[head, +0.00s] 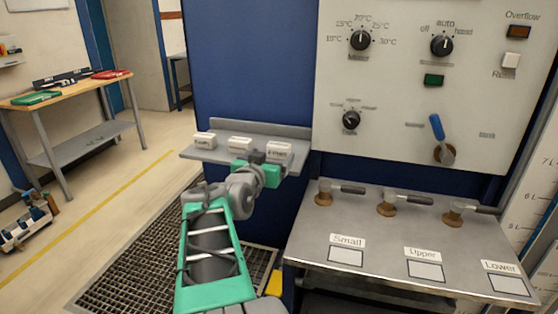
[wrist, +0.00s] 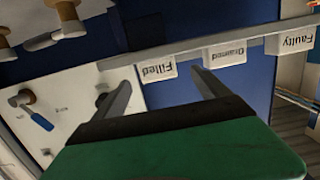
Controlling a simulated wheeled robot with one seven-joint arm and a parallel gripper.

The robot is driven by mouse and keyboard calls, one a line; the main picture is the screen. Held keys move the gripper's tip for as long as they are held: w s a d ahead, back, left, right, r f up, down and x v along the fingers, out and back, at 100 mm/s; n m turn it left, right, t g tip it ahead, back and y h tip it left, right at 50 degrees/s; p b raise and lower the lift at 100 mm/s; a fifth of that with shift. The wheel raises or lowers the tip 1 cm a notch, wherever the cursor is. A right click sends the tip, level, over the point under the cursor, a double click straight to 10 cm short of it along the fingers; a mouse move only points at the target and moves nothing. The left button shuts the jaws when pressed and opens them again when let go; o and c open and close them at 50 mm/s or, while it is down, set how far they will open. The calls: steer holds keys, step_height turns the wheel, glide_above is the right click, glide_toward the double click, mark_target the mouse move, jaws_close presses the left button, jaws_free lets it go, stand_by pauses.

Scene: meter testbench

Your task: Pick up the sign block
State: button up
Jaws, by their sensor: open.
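Three white sign blocks stand in a row on a grey ledge (head: 191,154): Faulty (head: 204,140) at the left, Drained (head: 240,144) in the middle and Filled (head: 280,149) at the right. My gripper (head: 261,157) is close in front of the Filled block in the head view, partly covering the ledge. In the wrist view, which is turned over, my gripper (wrist: 162,79) is open and empty. The Filled block (wrist: 157,70) shows between its two fingertips, with Drained (wrist: 225,54) and Faulty (wrist: 296,40) farther right. I cannot tell whether the fingers reach around Filled.
A white control panel (head: 390,90) with knobs and a blue-handled lever rises at the right. Below it, a metal bench (head: 380,262) carries several valves and labels. A blue wall (head: 250,70) stands behind the ledge. A wooden table (head: 65,92) is far left.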

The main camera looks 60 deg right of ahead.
mark_target(277, 151)
steer(key=x, duration=0.7)
steer(key=shift+s+d+p, duration=0.15)
steer(key=shift+s+p, duration=0.1)
steer(key=shift+p, duration=0.15)
steer(key=c, duration=1.4)
steer(key=shift+c, duration=0.3)
steer(key=shift+r, duration=0.1)
